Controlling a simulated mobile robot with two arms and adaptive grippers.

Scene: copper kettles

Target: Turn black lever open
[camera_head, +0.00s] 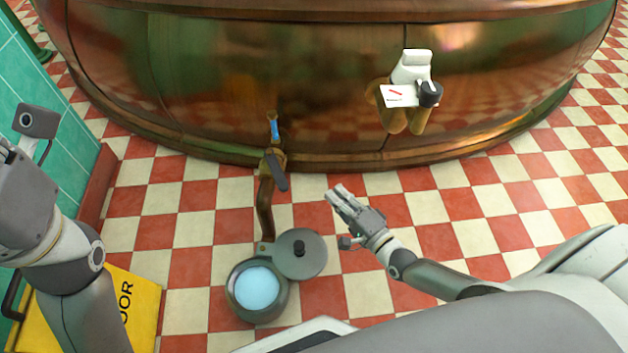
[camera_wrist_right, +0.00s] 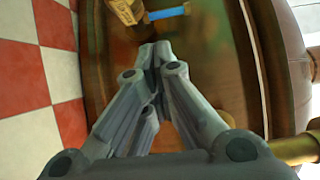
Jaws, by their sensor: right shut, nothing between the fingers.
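The black lever (camera_head: 277,171) sits on a brass valve (camera_head: 270,157) on the pipe at the copper kettle's front. It slants down to the right. A blue handle (camera_head: 274,130) is just above it. My right gripper (camera_head: 338,193) is shut and empty, to the right of the lever and slightly lower in the picture, apart from it. In the right wrist view, the shut fingertips (camera_wrist_right: 157,52) are below the blue handle (camera_wrist_right: 167,13) and a brass part (camera_wrist_right: 126,10). I cannot make out the black lever there. My left arm shows at the left edge, its fingers outside the picture.
The copper kettle (camera_head: 200,70) fills the back. A pot (camera_head: 234,290) with light blue contents stands below the pipe (camera_head: 265,205), its dark round lid (camera_head: 308,260) beside it. A white device (camera_head: 410,68) is mounted at the right. A yellow sign (camera_head: 140,300) is at the lower left.

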